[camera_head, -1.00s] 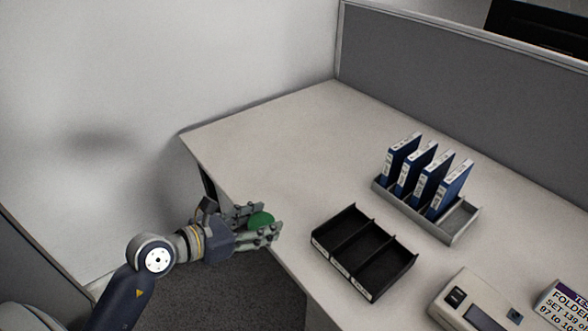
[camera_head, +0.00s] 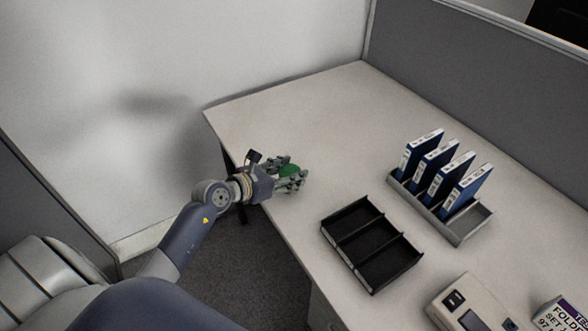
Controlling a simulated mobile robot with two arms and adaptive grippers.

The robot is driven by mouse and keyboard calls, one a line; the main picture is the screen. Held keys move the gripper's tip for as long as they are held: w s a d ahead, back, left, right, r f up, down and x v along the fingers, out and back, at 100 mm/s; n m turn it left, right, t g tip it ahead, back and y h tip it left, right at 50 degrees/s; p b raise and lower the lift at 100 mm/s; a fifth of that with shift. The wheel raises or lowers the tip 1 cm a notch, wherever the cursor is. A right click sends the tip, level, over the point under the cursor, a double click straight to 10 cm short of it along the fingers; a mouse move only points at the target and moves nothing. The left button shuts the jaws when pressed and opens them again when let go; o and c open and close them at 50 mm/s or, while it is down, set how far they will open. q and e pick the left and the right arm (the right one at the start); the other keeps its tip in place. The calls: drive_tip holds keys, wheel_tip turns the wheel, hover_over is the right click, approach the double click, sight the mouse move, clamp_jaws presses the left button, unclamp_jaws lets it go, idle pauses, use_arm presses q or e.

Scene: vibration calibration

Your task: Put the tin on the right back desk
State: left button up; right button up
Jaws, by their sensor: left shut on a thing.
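A green round thing, probably the tin (camera_head: 289,170), shows between the fingers of my left gripper (camera_head: 291,177). The gripper is shut on it and covers part of it. The gripper is over the left edge of the light desk (camera_head: 300,105), left of the black tray. I cannot tell whether the tin touches the desk top. My right gripper is not in view.
A black tray with compartments (camera_head: 353,217) stands near the desk's front edge. A grey rack (camera_head: 466,228) holds several blue folders (camera_head: 444,175). A beige device (camera_head: 473,306) and a labelled box (camera_head: 562,312) are at lower right. The back left of the desk is clear.

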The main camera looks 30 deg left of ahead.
sight(294, 170)
use_arm(q)
drive_tip(key=w, duration=0.2)
drive_tip(key=w+a, duration=0.1)
drive_tip(key=w, duration=0.1)
drive_tip(key=shift+w+f, duration=0.2)
drive_tip(key=shift+w, duration=0.1)
drive_tip(key=shift+f+b, duration=0.3)
drive_tip(key=shift+f, duration=1.45)
drive_tip(key=shift+f, duration=0.1)
drive_tip(key=o, duration=1.1)
drive_tip(key=shift+f, duration=0.1)
drive_tip(key=shift+o, duration=0.2)
